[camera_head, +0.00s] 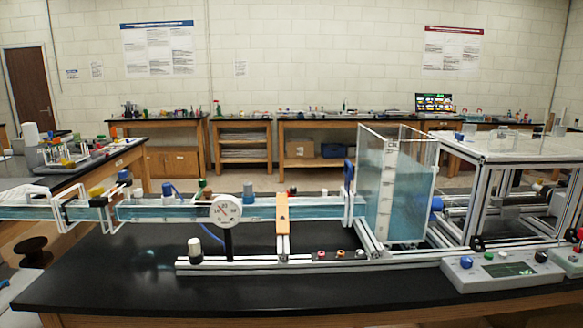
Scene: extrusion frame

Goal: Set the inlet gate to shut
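A clear water channel (320,208) runs across the bench into a clear tank (408,205) of blue water. A blue upright handle (348,175) stands at the channel's end, just left of the tank. An orange upright piece (282,213) stands across the channel further left. No label shows which of these is the inlet gate, and I cannot tell its setting. Neither of my grippers can be made out in this view.
A round white gauge (225,210) stands on a black post before the channel. A grey control box (500,270) with knobs and a display sits at the front right. The black bench top (110,275) is clear at the front left.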

